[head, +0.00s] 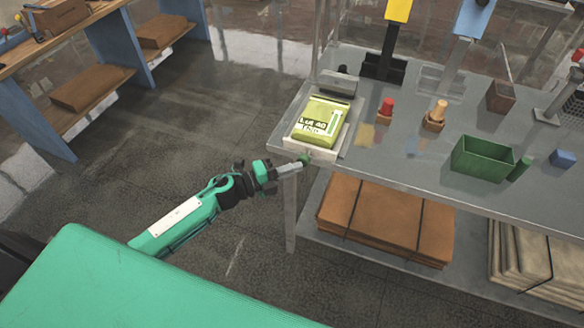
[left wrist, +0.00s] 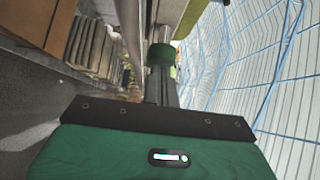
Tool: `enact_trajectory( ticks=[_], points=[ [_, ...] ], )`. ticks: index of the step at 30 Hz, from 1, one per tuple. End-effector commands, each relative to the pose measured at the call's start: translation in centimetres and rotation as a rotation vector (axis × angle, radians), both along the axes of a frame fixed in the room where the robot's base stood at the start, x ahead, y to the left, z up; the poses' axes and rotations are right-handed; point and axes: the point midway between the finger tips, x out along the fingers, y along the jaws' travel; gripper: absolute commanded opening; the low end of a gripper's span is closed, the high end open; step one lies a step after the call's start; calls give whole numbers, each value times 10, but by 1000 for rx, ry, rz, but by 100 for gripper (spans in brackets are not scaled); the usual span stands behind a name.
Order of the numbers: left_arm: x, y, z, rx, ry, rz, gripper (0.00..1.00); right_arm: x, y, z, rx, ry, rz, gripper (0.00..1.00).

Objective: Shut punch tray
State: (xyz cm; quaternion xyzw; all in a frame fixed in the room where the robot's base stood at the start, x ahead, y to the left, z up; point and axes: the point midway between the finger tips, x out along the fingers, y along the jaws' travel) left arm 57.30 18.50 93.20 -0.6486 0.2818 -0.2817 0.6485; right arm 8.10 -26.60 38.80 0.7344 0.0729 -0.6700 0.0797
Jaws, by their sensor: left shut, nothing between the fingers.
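The pale punch tray (head: 311,151) is at the near left corner of the metal table, with its front at the table's edge. A yellow-green bag with printed lettering (head: 321,122) lies on it. My right gripper is out of view. How far the tray stands out is unclear.
On the metal table (head: 390,160) stand a red-topped piece (head: 387,108), a tan-topped piece (head: 436,115) and a green bin (head: 481,159). Brown packs (head: 385,220) lie on the shelf below. The floor to the left (head: 190,130) is clear.

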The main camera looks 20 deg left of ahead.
Motion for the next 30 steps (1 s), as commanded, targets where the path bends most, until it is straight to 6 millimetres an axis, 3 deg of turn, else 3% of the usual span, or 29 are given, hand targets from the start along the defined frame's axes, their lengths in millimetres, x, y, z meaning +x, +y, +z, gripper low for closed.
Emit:
enact_trajectory(
  ticks=[5,18,30],
  points=[
    [7,0,0,0,-1,0,0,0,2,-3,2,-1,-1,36],
    [71,-2,-1,1,-2,1,0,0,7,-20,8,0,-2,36],
    [80,-1,3,-1,-4,5,0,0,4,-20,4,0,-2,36]
  ],
)
